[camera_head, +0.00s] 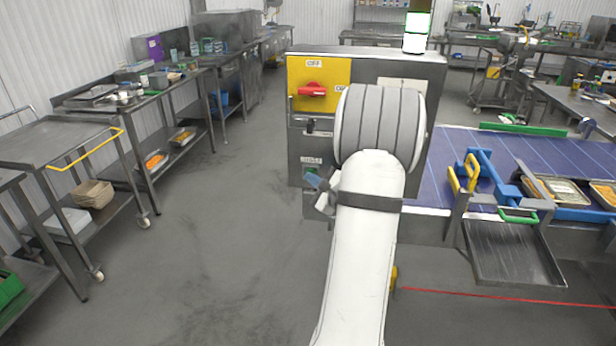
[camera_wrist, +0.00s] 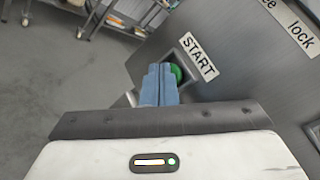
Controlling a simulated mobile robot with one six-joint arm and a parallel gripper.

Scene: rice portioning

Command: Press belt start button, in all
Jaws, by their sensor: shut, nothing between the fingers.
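The green belt start button (camera_wrist: 177,73) sits in a recess on the grey control panel, beside a white label reading START (camera_wrist: 199,57). My gripper (camera_wrist: 160,72) has blue fingers, shut and empty. Its tips are right at the button and cover part of it; I cannot tell whether they touch it. In the head view my gripper (camera_head: 314,181) shows at the left side of the grey control cabinet (camera_head: 297,150), by a small label. My own arm hides much of the cabinet's front.
A red rotary switch (camera_head: 312,90) on a yellow plate is above the gripper. The blue conveyor belt (camera_head: 450,150) with trays lies to the right. Steel carts (camera_head: 60,140) stand at the left. The floor between is clear. A red line (camera_head: 500,298) crosses low at right.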

